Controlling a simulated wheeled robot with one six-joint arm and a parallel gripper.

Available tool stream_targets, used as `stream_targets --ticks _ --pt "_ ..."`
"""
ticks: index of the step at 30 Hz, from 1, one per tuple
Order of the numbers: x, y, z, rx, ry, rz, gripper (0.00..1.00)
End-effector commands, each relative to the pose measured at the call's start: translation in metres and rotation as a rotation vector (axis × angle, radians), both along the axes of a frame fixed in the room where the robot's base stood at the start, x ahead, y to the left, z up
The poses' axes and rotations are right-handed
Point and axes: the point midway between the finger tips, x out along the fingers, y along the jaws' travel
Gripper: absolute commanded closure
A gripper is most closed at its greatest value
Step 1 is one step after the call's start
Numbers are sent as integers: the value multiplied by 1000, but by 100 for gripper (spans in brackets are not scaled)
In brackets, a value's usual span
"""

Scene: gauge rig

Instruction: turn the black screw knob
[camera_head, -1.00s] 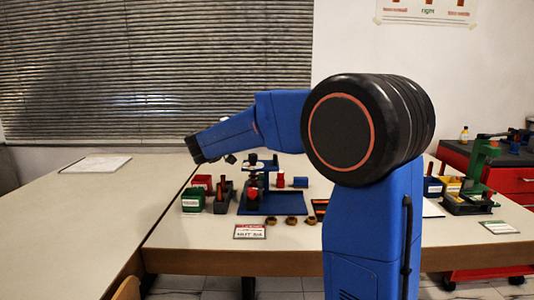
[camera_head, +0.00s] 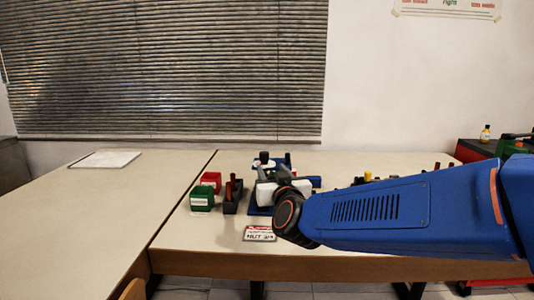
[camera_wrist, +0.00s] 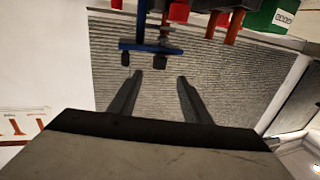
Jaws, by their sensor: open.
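The blue gauge rig (camera_head: 289,160) stands on the table, mostly hidden behind my wrist in the head view. In the wrist view, which looks upside down, its blue crossbar (camera_wrist: 150,47) carries two dark knob-like ends, one at the left (camera_wrist: 125,59) and one near the middle (camera_wrist: 159,61). I cannot tell which is the black screw knob. My gripper (camera_wrist: 160,77) is open and empty. Its two dark fingers point at the rig, and the middle dark end shows between and just beyond the fingertips. No contact shows.
A green bin (camera_head: 202,198), a red bin (camera_head: 211,180) and a dark holder (camera_head: 232,197) stand left of the rig. A label card (camera_head: 259,233) lies in front. The left table is clear apart from a white board (camera_head: 104,160).

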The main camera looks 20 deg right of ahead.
Motion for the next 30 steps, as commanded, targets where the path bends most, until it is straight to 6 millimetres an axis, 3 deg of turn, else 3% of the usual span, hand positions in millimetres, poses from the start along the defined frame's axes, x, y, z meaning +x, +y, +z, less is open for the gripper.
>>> stream_targets --ticks 30 --pt "149 -12 0 0 0 -5 56"
